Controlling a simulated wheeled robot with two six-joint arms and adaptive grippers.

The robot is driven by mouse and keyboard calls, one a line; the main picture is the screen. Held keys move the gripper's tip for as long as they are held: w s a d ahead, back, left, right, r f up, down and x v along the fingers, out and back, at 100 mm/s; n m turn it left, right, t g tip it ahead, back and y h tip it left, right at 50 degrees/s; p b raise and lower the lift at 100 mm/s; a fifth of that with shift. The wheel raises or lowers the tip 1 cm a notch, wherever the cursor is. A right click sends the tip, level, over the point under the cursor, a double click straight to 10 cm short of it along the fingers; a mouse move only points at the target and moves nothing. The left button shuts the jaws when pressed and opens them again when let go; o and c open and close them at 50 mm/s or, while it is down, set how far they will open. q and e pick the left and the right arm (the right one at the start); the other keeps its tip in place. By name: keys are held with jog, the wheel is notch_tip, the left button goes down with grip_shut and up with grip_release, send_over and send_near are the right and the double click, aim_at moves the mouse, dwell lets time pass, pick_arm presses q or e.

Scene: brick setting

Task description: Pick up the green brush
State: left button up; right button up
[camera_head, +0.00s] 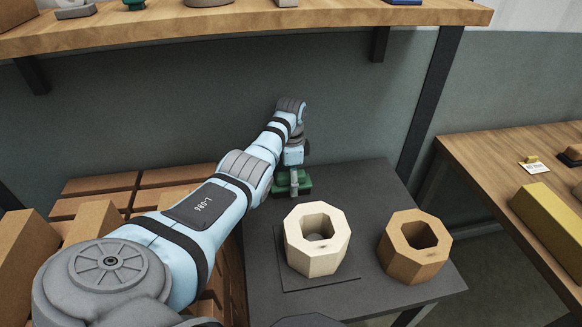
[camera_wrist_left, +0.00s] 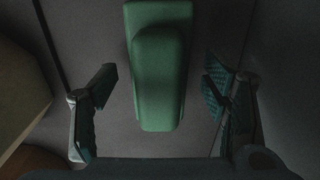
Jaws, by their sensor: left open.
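The green brush (camera_head: 303,184) lies on the dark grey table near its back edge, partly hidden by my left arm's end. In the left wrist view the green brush (camera_wrist_left: 158,75) has a raised block on a wider base and lies between the two fingers, nearer the far side. My left gripper (camera_wrist_left: 160,92) is open, with a finger on each side of the brush and a gap on both sides. In the head view my left gripper (camera_head: 293,180) is over the brush, its fingers mostly hidden. My right gripper is in neither view.
A cream octagonal ring (camera_head: 333,262) stands on a dark mat in front of the brush, and a brown octagonal ring (camera_head: 388,262) is to its right. Bricks (camera_head: 100,184) are stacked at left. A wooden shelf (camera_head: 330,17) hangs above; another wooden table (camera_head: 480,155) stands right.

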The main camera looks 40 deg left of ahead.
pick_arm(q)
jog(key=shift+s, duration=0.1)
jog(key=shift+r, duration=0.1)
jog(key=c, duration=1.4)
jog(key=shift+o, duration=0.2)
notch_tip(320, 180, up, 10)
jog(key=p, duration=0.3)
